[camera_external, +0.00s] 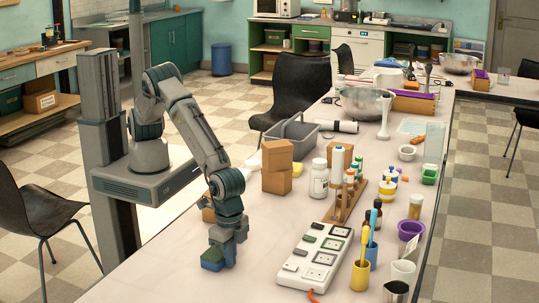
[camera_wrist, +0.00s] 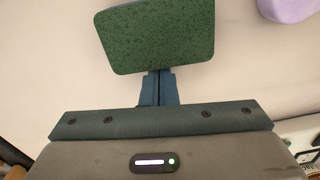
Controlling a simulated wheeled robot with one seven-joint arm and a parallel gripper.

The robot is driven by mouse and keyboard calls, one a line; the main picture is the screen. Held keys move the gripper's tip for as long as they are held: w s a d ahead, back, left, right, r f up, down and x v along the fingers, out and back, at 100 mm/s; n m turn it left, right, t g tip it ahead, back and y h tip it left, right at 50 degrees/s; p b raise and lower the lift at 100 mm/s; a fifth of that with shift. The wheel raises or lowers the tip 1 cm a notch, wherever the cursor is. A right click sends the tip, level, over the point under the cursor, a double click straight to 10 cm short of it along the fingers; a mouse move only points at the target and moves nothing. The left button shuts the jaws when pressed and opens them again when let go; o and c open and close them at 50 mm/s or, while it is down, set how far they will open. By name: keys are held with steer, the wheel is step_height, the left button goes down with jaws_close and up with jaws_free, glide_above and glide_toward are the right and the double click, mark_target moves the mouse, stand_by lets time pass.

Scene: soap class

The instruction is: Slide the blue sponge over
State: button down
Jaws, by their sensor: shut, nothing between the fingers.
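The blue sponge (camera_external: 212,264) lies on the near left part of the white table, with a green scouring face on top. In the wrist view the sponge (camera_wrist: 157,35) lies just beyond my fingertips, its green face filling the upper middle and a thin blue side showing. My gripper (camera_external: 228,262) points down close to the table, right beside the sponge. In the wrist view my gripper's fingers (camera_wrist: 158,76) are together with nothing between them, and their tips meet or nearly meet the sponge's near edge; I cannot tell whether they touch.
A white power strip (camera_external: 316,262) lies to the right of my gripper. Cardboard boxes (camera_external: 277,181), a white bottle (camera_external: 319,178) and a wooden rack (camera_external: 346,204) stand farther back. A lavender object (camera_wrist: 288,8) shows at the wrist view's upper right. The table's near left is bare.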

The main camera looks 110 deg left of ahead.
steer(key=shift+s+a, duration=0.2)
steer(key=shift+s, duration=0.9)
